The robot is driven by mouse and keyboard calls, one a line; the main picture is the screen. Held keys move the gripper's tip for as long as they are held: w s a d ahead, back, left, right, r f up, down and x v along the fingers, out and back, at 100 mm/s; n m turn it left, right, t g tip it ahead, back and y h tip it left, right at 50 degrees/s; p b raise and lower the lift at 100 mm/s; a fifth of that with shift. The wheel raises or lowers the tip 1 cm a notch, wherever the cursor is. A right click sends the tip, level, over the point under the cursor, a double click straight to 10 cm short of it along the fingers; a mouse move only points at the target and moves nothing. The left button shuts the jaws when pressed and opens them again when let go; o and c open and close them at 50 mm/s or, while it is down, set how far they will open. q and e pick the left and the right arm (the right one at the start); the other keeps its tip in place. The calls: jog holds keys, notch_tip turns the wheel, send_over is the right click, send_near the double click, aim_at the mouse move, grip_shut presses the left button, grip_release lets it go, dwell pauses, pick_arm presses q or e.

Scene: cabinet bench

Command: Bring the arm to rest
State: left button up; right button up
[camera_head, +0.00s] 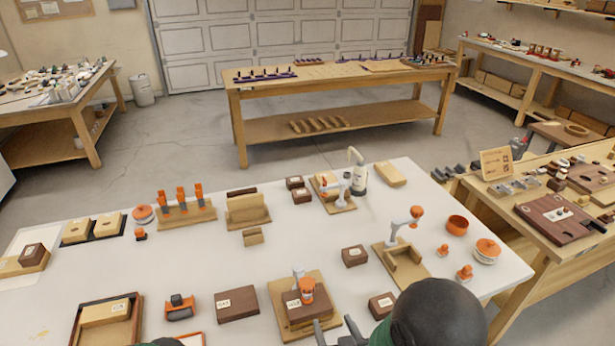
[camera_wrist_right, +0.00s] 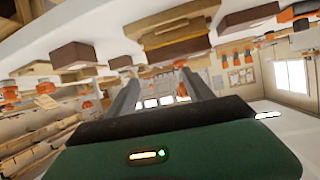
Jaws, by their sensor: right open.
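My right gripper (camera_head: 335,326) is at the bottom edge of the head view, just in front of the table's near side. Its two grey fingers are spread apart with nothing between them. In the right wrist view the gripper (camera_wrist_right: 159,77) also shows open and empty. A wooden fixture holding a dark brown block (camera_head: 296,304) with an orange-topped post stands just beyond the fingers, apart from them. My dark, rounded right arm link covers part of the table's near right edge. My left gripper is not in view; only a small dark green piece shows at the bottom edge.
The white table (camera_head: 330,235) carries several wooden fixtures and blocks. A labelled brown block (camera_head: 237,303) lies left of the fixture, another (camera_head: 382,305) lies right. A wooden tray (camera_head: 78,328) is at near left. A second bench (camera_head: 545,250) stands at right. Table space between items is clear.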

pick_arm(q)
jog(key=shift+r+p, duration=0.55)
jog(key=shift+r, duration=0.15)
pick_arm(e)
jog(key=s+d+r+m+g+h, duration=0.2)
jog(key=s+d+r+g, duration=0.1)
jog(key=s+d+g, duration=0.7)
jog(key=s+d, duration=0.3)
jog(key=s, duration=0.1)
jog(key=shift+g+h, duration=0.3)
jog(key=shift+g, duration=0.1)
jog(key=shift+s+d, duration=0.1)
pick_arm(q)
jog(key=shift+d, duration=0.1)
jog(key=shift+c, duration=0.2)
